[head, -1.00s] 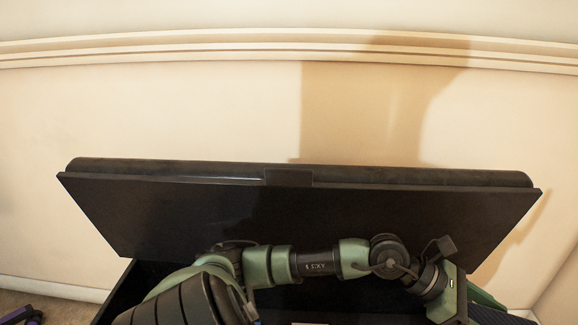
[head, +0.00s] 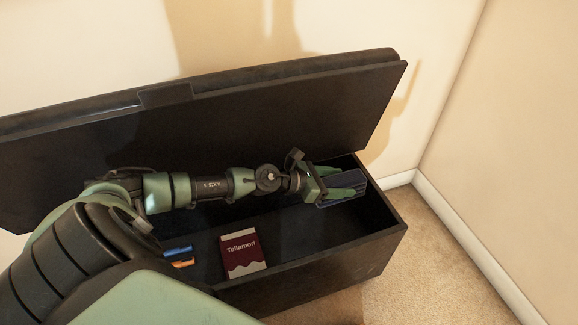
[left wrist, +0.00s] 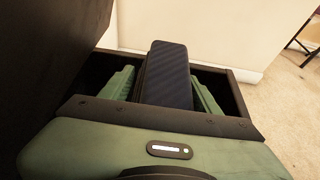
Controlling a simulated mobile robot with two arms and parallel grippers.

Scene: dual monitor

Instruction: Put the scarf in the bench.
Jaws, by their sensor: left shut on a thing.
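The black bench (head: 312,268) stands against the wall with its lid (head: 250,110) raised, and its storage space is open. My left gripper (head: 343,186) is over the right end of the open bench. It is shut on the dark blue striped scarf (head: 341,199), a folded flat bundle. In the left wrist view the scarf (left wrist: 168,75) sits between the green fingers, with the bench's walls around and below it. I cannot tell whether it touches the bench floor. My right gripper is not in view.
A dark red and white book (head: 242,256) lies in the bench, with a blue item (head: 178,250) and an orange item (head: 183,263) to its left. The bench interior between the book and the right end is clear. Walls stand behind and to the right.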

